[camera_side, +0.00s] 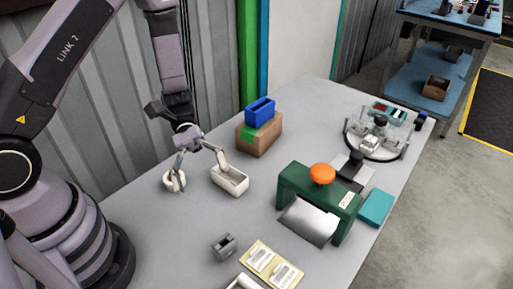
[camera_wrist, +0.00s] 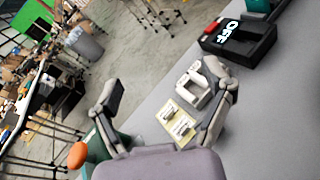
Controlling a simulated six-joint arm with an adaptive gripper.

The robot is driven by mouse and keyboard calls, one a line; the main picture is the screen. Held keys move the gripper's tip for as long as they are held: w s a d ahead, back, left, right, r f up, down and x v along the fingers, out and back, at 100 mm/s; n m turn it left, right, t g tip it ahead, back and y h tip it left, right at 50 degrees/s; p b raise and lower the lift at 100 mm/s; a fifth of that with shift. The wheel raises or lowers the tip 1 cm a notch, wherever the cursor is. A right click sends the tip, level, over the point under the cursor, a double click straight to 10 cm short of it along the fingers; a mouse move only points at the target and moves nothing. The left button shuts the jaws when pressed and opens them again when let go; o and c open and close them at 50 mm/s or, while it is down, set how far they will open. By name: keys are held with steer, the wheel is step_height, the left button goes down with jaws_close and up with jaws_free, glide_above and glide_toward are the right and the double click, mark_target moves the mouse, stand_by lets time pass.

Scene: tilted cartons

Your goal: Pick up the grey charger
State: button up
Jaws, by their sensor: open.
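A small grey block with a raised, slotted top (camera_side: 225,246), which looks like the grey charger, sits on the grey table (camera_side: 310,262) near the front in the side view. I cannot pick it out clearly in the wrist view. My gripper (camera_side: 198,171) is open and empty, with its fingers spread wide above the table. It is behind and to the left of the grey block in the side view, apart from it. In the wrist view, my gripper (camera_wrist: 168,94) shows its two fingers apart, with nothing held between them.
An open white tray (camera_side: 229,180) stands close to my right fingertip. A cream board with white labels (camera_side: 271,265) lies beside the grey block. A green press with an orange knob (camera_side: 322,174) and a carton with a blue bin (camera_side: 259,112) stand farther back.

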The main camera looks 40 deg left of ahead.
mark_target(229, 250)
steer(key=f+n+t+h, duration=0.1)
steer(key=f+n, duration=0.1)
steer(key=f, duration=0.2)
steer(key=d+f+n+t+h, duration=0.1)
steer(key=f+n+t, duration=0.1)
steer(key=f+n, duration=0.1)
steer(key=d+f+n+t+h, duration=0.1)
steer(key=f+n+h, duration=0.1)
steer(key=f, duration=0.2)
steer(key=shift+w+d+f+n+t, duration=0.1)
steer(key=shift+d+f+n+t, duration=0.1)
steer(key=shift+f+n+t, duration=0.15)
steer(key=shift+n, duration=0.25)
step_height(229, 250, down, 6)
steer(key=shift+f, duration=0.2)
steer(key=shift+s+d+f, duration=0.1)
steer(key=shift+d+f, duration=0.15)
steer(key=shift+d, duration=0.25)
steer(key=shift+s+d+f, duration=0.1)
steer(key=shift+d+f, duration=0.15)
steer(key=shift+d, duration=0.75)
steer(key=c, duration=1.3)
